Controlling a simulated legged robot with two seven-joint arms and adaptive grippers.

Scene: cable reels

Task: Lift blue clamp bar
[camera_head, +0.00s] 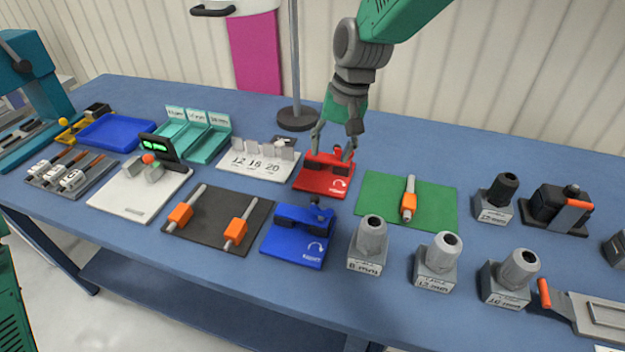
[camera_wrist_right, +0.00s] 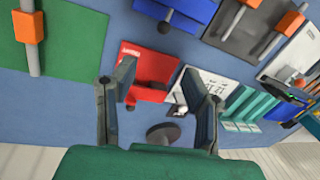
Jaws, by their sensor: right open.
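The blue clamp (camera_head: 293,246) sits on the front middle of the table, with a blue bar (camera_head: 304,217) and dark blocks on its base plate. It also shows at the top edge of the right wrist view (camera_wrist_right: 190,10), partly cut off. My right gripper (camera_head: 334,151) is open and points down over the red clamp (camera_head: 320,182), behind the blue one. Its fingers appear at either side of the red bar; I cannot tell whether they touch it. The right wrist view shows the open fingers (camera_wrist_right: 160,92) with the red clamp (camera_wrist_right: 152,65) beyond them. My left gripper is out of view.
A dark mat (camera_head: 209,230) with two orange-gripped rods lies left of the blue clamp. Grey labelled sockets (camera_head: 367,246) stand to its right. A green mat (camera_head: 433,197) with a rod lies right of the red clamp. A round-based pole (camera_head: 298,118) stands behind.

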